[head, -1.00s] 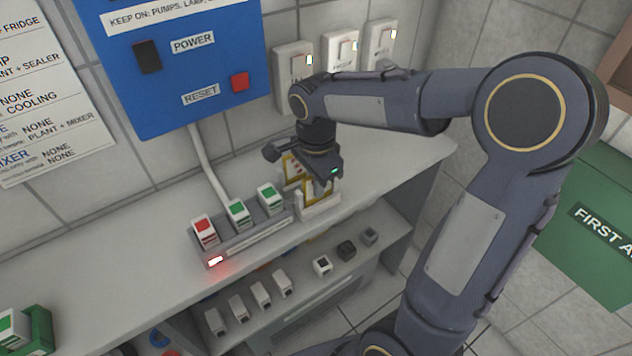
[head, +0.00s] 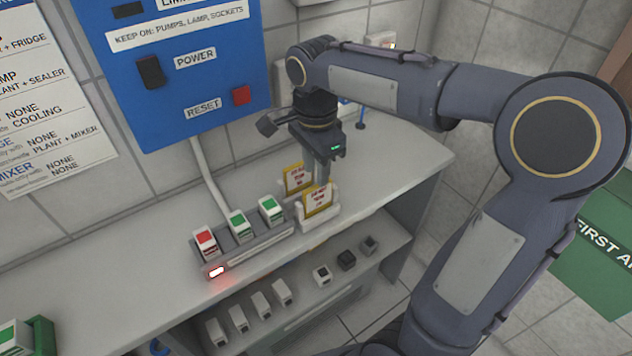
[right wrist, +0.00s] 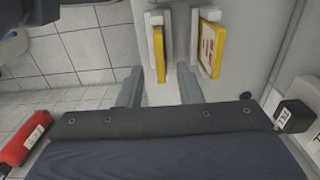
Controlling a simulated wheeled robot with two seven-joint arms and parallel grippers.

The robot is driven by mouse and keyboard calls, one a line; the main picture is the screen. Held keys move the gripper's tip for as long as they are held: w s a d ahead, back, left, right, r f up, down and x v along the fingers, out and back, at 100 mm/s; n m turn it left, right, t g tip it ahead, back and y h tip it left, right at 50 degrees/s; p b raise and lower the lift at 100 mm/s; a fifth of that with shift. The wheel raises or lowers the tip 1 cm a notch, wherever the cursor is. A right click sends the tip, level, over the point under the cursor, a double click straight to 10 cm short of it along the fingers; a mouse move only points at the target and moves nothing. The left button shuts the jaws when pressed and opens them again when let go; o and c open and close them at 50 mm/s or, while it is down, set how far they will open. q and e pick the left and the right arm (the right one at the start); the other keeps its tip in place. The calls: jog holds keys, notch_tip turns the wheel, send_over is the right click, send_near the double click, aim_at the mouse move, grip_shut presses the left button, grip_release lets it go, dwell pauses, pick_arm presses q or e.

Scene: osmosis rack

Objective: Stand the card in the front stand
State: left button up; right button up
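A yellow-edged card (head: 318,199) with red print stands in the white front stand (head: 320,217) on the counter. A similar yellow-edged card (head: 294,180) stands behind it, in the rear stand. My left gripper is not in view.
A grey rack (head: 250,247) with one red-topped and two green-topped blocks stands left of the stands. A blue panel (head: 180,75) is on the wall behind. Small blocks sit on the lower shelf (head: 300,310).

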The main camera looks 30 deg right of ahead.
notch_tip(320, 180, up, 4)
jog(key=shift+f, duration=0.2)
jog(key=shift+s+r+n, duration=0.1)
jog(key=shift+s+n, duration=0.2)
jog(key=s+a+f+n+t+y, duration=0.2)
jog(key=s+f+n, duration=0.1)
jog(key=s+n, duration=0.4)
jog(key=s+a+f+n+t+y, duration=0.1)
jog(key=s+a+f+n+t, duration=0.1)
jog(key=s+n, duration=0.6)
notch_tip(320, 180, down, 2)
jog(key=shift+s+f+t+y, duration=0.25)
jog(key=shift+s+t+y, duration=0.15)
jog(key=shift+s+t, duration=0.35)
notch_tip(320, 180, up, 3)
jog(key=p, duration=0.3)
jog(key=shift+f, duration=0.2)
